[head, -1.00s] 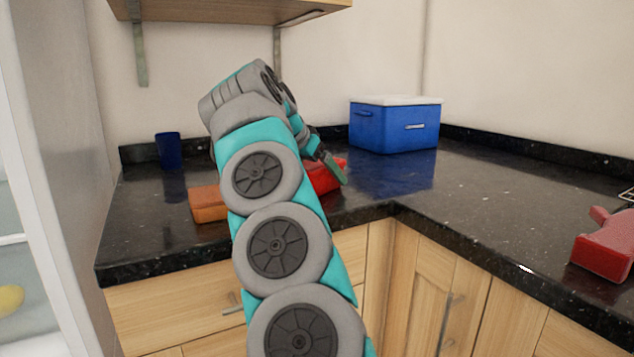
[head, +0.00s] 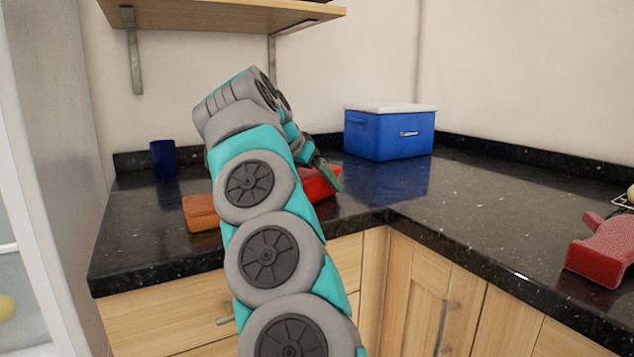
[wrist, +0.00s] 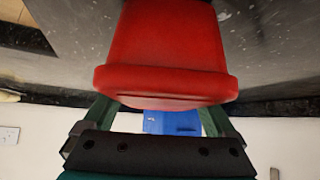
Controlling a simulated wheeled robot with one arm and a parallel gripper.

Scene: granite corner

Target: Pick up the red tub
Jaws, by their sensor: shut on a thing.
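The red tub (head: 318,187) is on the far side of my arm in the head view, at the dark counter's inner corner, partly hidden by the arm. In the wrist view the red tub (wrist: 168,45) is large and close, its wide rim toward my gripper (wrist: 158,115). The green fingers stand on either side of the tub's rim and my gripper is shut on it. In the head view one green finger of my gripper (head: 330,175) shows at the tub. I cannot tell whether the tub touches the counter.
An orange-brown block (head: 201,213) lies left of my arm, with a dark blue cup (head: 163,159) behind it. A blue cooler with a white lid (head: 390,136) stands behind the tub. Another red object (head: 603,250) sits at the right. A wooden shelf (head: 220,14) hangs above.

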